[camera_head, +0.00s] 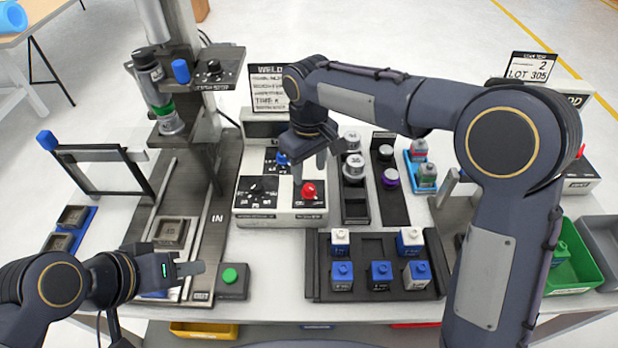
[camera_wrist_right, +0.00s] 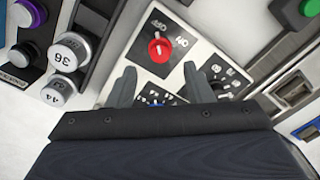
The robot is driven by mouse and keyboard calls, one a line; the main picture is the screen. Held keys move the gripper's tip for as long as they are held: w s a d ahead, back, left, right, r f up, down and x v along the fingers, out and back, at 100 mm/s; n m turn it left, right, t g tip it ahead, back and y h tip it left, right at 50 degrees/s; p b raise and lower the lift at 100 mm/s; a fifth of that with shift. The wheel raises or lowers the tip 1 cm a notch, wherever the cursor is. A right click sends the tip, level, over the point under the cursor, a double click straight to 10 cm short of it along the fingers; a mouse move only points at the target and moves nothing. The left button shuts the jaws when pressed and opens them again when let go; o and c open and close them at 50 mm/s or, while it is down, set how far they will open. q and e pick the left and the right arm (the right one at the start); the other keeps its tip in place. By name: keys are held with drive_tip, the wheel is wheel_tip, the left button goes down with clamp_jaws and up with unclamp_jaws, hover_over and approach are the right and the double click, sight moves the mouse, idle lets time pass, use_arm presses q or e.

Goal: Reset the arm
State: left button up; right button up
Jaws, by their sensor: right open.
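My right gripper (camera_head: 309,174) is open and empty above the white control box (camera_head: 251,215). Its two fingers are spread in the right wrist view (camera_wrist_right: 158,82). A red knob (camera_head: 308,190) on the box's switch panel lies just below the fingertips; it also shows in the right wrist view (camera_wrist_right: 159,49), beyond and between them. Contact with the knob is not visible. A blue knob (camera_head: 282,159) is partly hidden behind the right gripper. My left gripper (camera_head: 190,268) is low at the left, near the green button (camera_head: 230,275); its jaw opening is not clear.
A dark tray (camera_head: 316,260) with white and blue blocks lies in front of the box. Round weights (camera_head: 355,165) stand to its right. A press column (camera_head: 190,100) rises at the left. A green bin (camera_head: 575,260) is at the far right, partly behind my right arm.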

drive_tip(key=shift+r, duration=1.15)
